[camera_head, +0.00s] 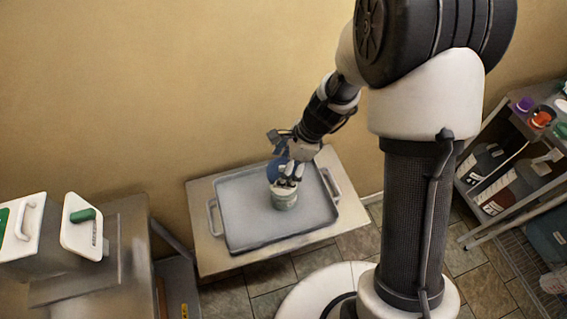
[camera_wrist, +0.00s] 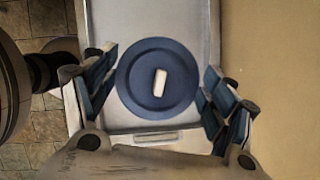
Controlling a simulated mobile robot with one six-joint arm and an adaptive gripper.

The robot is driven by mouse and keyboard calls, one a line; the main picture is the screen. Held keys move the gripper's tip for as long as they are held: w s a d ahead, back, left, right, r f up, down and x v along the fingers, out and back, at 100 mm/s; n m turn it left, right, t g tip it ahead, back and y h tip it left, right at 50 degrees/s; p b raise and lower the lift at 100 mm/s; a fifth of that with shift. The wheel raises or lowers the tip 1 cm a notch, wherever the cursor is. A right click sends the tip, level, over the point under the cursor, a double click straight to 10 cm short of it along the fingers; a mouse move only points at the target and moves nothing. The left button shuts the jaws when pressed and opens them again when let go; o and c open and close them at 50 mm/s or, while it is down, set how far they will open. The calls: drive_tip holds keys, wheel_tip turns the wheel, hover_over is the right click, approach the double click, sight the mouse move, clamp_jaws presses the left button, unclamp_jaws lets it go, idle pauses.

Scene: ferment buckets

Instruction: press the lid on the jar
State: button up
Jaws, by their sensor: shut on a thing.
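The round blue lid (camera_wrist: 183,96) with a white block-shaped handle (camera_wrist: 160,83) lies between the two fingers of my gripper (camera_wrist: 158,88) in the wrist view. The fingers are at its left and right rim, shut on it. In the head view my gripper (camera_head: 290,176) is low over the tray, at the top of the pale green-white jar (camera_head: 284,199). Part of the blue lid (camera_head: 276,168) shows beside the fingers there. The jar stands upright on the grey tray (camera_head: 245,215). The lid hides the jar in the wrist view, and I cannot tell whether lid and jar touch.
The tray, with a handle at each side, rests on a low table (camera_head: 211,258) against the wall. A shelf rack (camera_head: 490,235) with bottles stands at the right. The tray around the jar is clear.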

drive_tip(key=shift+f+b, duration=2.3)
drive_tip(key=shift+f, duration=0.5)
drive_tip(key=shift+p, duration=0.3)
idle(0.5)
drive_tip(key=o, duration=0.8)
drive_tip(key=shift+o, duration=0.2)
drive_tip(key=shift+r, duration=0.1)
drive_tip(key=shift+r+p, duration=3.3)
drive_tip(key=shift+r, duration=0.1)
drive_tip(key=shift+c, duration=0.6)
clamp_jaws()
